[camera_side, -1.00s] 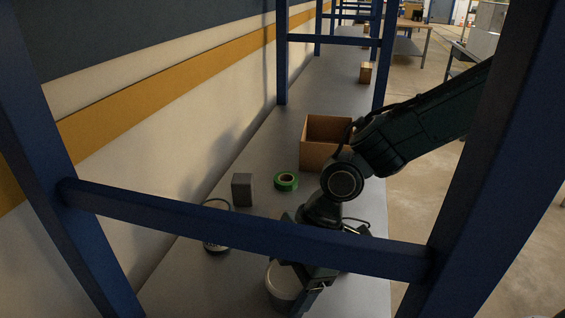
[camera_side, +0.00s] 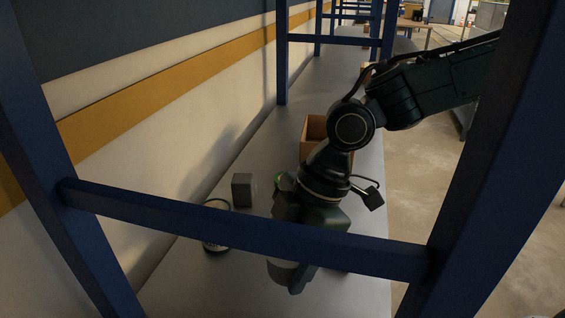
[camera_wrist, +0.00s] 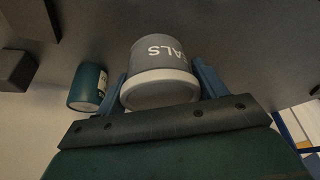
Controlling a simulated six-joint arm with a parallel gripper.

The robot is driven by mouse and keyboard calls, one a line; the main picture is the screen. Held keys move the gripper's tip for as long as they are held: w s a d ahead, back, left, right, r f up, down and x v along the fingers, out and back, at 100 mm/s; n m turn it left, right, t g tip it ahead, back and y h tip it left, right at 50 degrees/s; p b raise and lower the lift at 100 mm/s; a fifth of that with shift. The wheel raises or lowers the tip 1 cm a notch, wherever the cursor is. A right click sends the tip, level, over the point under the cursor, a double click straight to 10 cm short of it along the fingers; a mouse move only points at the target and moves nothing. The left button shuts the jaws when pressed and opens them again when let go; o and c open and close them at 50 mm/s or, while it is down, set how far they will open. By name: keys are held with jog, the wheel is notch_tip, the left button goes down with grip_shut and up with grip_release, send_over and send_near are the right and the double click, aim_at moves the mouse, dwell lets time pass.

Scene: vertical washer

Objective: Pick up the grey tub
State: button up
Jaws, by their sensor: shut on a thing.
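The grey tub (camera_wrist: 160,62) with a pale lid and white lettering, partly readable as "ALS", fills the middle of the wrist view. My gripper (camera_wrist: 163,78) has one blue finger on each side of it and is shut on it. In the side view the tub (camera_side: 284,273) shows below the blue crossbar, partly hidden by my gripper (camera_side: 298,280). It looks tilted there. I cannot tell for sure how far it is above the bench.
The grey bench (camera_side: 200,285) also holds a dark block (camera_side: 242,190), a dark round item with a wire loop (camera_side: 215,240), a partly hidden green roll (camera_side: 279,180) and an open cardboard box (camera_side: 314,128). A blue crossbar (camera_side: 180,218) crosses in front. A teal can (camera_wrist: 88,88) appears beside the tub.

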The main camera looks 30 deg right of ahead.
aim_at(288, 241)
notch_tip(288, 241, up, 13)
jog(key=shift+f, duration=0.2)
jog(key=shift+w, duration=0.1)
dwell(0.6)
